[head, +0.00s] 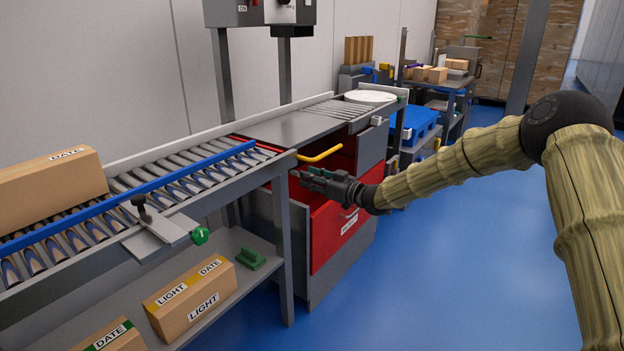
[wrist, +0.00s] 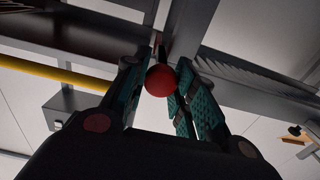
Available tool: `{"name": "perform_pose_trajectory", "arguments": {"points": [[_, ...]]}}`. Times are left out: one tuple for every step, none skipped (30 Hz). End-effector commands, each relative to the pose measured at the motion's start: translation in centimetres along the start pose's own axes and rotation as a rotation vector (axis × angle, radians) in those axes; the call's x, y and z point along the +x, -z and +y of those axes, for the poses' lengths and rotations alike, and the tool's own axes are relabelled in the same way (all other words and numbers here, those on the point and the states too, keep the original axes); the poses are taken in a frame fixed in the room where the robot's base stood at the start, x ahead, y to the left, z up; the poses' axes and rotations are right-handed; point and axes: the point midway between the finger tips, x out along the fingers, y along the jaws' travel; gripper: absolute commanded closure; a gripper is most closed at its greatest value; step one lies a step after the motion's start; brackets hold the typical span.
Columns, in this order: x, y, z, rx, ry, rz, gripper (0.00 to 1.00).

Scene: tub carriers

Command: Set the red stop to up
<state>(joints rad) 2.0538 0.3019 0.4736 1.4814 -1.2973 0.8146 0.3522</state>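The red stop's round red knob (wrist: 161,80) shows in the middle of the wrist view, with a dark bar or bracket behind it. My gripper (wrist: 162,88) has its two teal-padded fingers on either side of the knob, close against it with no clear gap. In the head view my gripper (head: 305,177) is at the near edge of the conveyor, just below the yellow bent bar. There the knob is mostly hidden by the fingers, so its setting is hard to read.
A yellow bar (head: 320,153) runs just above my gripper. A red reject bin (head: 338,232) stands below it. The roller conveyor (head: 185,180) with a blue rail and a green knob (head: 200,236) lies left. Blue floor (head: 450,270) is clear to the right.

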Motion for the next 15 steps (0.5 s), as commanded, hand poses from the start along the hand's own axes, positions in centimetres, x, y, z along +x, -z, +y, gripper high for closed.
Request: {"name": "perform_pose_trajectory", "arguments": {"points": [[0.0, 0.0, 0.0, 0.000, 0.000, 0.000, 1.00], [0.0, 0.0, 0.0, 0.000, 0.000, 0.000, 1.00], [0.0, 0.0, 0.0, 0.000, 0.000, 0.000, 1.00], [0.0, 0.0, 0.0, 0.000, 0.000, 0.000, 1.00], [0.0, 0.0, 0.0, 0.000, 0.000, 0.000, 1.00], [0.0, 0.1, 0.0, 0.000, 0.000, 0.000, 1.00], [0.0, 0.1, 0.0, 0.000, 0.001, 0.000, 1.00], [0.0, 0.3, -0.1, 0.000, 0.001, 0.000, 1.00], [0.0, 0.5, -0.1, 0.000, 0.001, 0.000, 1.00], [0.0, 0.7, -0.1, 0.000, 0.001, 0.000, 1.00], [0.0, 0.9, -0.1, 0.000, 0.001, 0.000, 1.00], [0.0, 1.3, -0.1, -0.001, 0.002, 0.000, 1.00], [0.0, 1.6, -0.1, -0.001, 0.002, 0.000, 1.00], [0.0, 1.9, -0.1, -0.001, 0.002, 0.000, 1.00], [0.0, 2.4, 0.0, -0.002, 0.001, 0.000, 1.00]]}}
